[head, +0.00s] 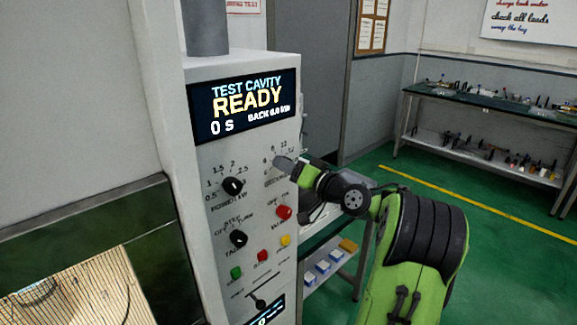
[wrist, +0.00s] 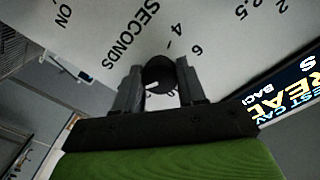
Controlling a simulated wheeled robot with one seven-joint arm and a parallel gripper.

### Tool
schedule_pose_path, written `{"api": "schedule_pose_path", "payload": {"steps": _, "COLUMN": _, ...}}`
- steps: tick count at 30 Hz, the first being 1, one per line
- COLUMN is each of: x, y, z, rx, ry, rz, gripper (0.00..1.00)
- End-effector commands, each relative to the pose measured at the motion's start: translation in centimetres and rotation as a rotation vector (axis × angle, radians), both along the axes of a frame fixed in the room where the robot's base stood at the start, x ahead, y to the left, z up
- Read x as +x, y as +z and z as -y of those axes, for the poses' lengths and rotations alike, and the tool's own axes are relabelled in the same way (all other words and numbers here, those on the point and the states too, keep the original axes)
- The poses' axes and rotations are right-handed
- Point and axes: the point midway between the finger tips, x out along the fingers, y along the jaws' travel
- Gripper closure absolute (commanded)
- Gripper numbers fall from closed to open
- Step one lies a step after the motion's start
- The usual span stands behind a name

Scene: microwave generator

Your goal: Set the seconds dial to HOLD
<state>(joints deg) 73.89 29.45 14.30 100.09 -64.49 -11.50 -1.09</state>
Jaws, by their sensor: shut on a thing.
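The seconds dial (wrist: 158,72) is a small dark round knob in the wrist view, beside the printed word SECONDS and the numbers 4 and 6. My gripper (wrist: 159,80) has one finger on each side of it and is shut on it. A small white mark shows on the knob. The gripper hides part of the scale, and I cannot make out a HOLD label or the exact setting. In the head view my gripper (head: 284,163) reaches the panel from the right and covers the dial.
The panel display (head: 243,105) reads TEST CAVITY READY, 0 S. Close by are the power dial (head: 232,186), a red button (head: 284,212), a lower dial (head: 239,239) and small coloured buttons. A shelf (head: 330,262) stands right of the panel. Green floor lies open further right.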

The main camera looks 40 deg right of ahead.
Motion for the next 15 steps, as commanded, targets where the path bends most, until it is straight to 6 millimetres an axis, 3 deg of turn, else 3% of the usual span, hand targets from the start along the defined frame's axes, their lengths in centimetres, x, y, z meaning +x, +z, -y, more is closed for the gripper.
{"api": "schedule_pose_path", "payload": {"steps": 9, "x": -0.01, "y": -0.05, "z": 0.02, "rx": 0.005, "ry": 0.000, "rz": 0.000, "gripper": 0.91}}
{"api": "schedule_pose_path", "payload": {"steps": 10, "x": -0.01, "y": -0.05, "z": 0.02, "rx": 0.005, "ry": 0.000, "rz": 0.000, "gripper": 0.59}}
{"api": "schedule_pose_path", "payload": {"steps": 15, "x": -0.01, "y": -0.04, "z": 0.02, "rx": 0.004, "ry": 0.000, "rz": 0.000, "gripper": 0.34}}
